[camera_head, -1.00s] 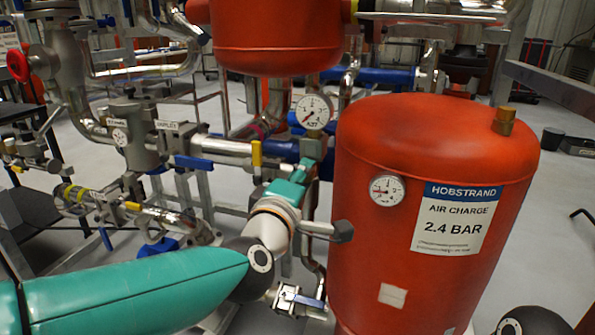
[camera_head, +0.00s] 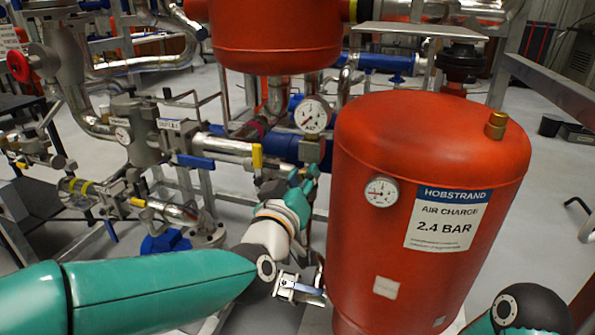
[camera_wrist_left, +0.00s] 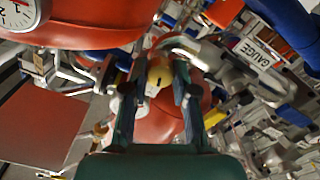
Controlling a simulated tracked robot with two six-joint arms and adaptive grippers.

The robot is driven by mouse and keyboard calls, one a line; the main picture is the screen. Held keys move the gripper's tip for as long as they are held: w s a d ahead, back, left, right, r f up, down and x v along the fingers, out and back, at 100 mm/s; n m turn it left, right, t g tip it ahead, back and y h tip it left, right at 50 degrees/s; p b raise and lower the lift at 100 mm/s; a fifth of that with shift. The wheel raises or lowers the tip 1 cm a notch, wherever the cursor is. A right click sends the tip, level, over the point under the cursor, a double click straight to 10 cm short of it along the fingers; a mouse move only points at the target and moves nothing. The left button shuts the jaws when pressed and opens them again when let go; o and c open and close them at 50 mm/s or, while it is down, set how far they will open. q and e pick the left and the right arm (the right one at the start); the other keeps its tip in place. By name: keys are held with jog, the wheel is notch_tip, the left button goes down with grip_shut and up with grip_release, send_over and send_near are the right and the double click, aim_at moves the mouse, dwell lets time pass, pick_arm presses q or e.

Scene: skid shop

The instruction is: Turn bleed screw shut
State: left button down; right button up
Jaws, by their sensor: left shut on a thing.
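The bleed screw (camera_wrist_left: 160,74) shows in the left wrist view as a small brass-yellow round head with a dark slot. It sits between the fingertips of my left gripper (camera_wrist_left: 161,82), which is shut on it. In the head view my left gripper (camera_head: 301,183) is below the white pressure gauge (camera_head: 312,115), just left of the large red vessel (camera_head: 430,150). The screw cannot be made out there, hidden by the gripper and pipework. My right gripper is not in view; only part of my right arm shows at the bottom right.
A second red vessel (camera_head: 274,35) hangs above. A valve with a yellow handle (camera_head: 257,157) and a blue-handled valve (camera_head: 195,161) are close on the left. A small metal valve (camera_head: 298,288) is below my wrist.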

pick_arm(q)
jog(key=shift+d+f+m+p, duration=0.1)
jog(key=shift+f+m+p, duration=0.2)
jog(key=shift+m, duration=0.5)
jog(key=shift+f+m+p, duration=0.15)
jog(key=shift+m+p, duration=0.15)
jog(key=shift+m, duration=0.5)
jog(key=c, duration=0.9)
grip_release()
jog(key=shift+w, duration=0.1)
jog(key=shift+r, duration=0.2)
jog(key=v, duration=1.2)
